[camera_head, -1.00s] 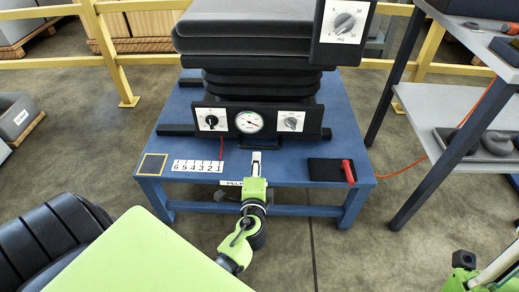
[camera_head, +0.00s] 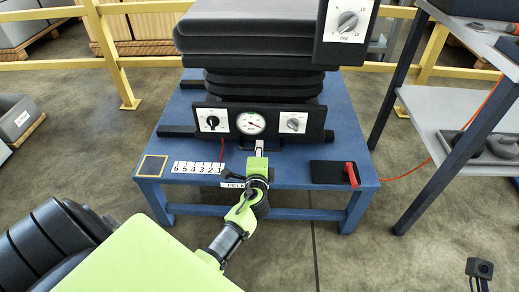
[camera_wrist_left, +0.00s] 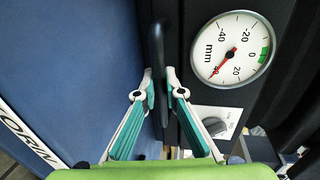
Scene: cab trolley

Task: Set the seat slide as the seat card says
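The black seat (camera_head: 250,45) stands on a blue table (camera_head: 180,115). Its base has a round mm gauge (camera_head: 250,122) between two knob plates. In the left wrist view the gauge (camera_wrist_left: 233,50) has its red needle at about 40, away from the green band near 0. A black bar handle (camera_head: 243,146) sits under the base front. My left gripper (camera_head: 259,150) reaches it from the front. In the left wrist view its fingertips (camera_wrist_left: 159,76) are close together, with the bar (camera_wrist_left: 157,42) between them. My right gripper is out of view. I cannot identify the seat card.
A number strip (camera_head: 198,168) and a yellow-edged square (camera_head: 152,166) lie on the table's left. A black plate (camera_head: 325,174) with a red lever (camera_head: 351,173) is at right. A grey shelf (camera_head: 450,110) stands further right. Yellow rails (camera_head: 110,50) run behind.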

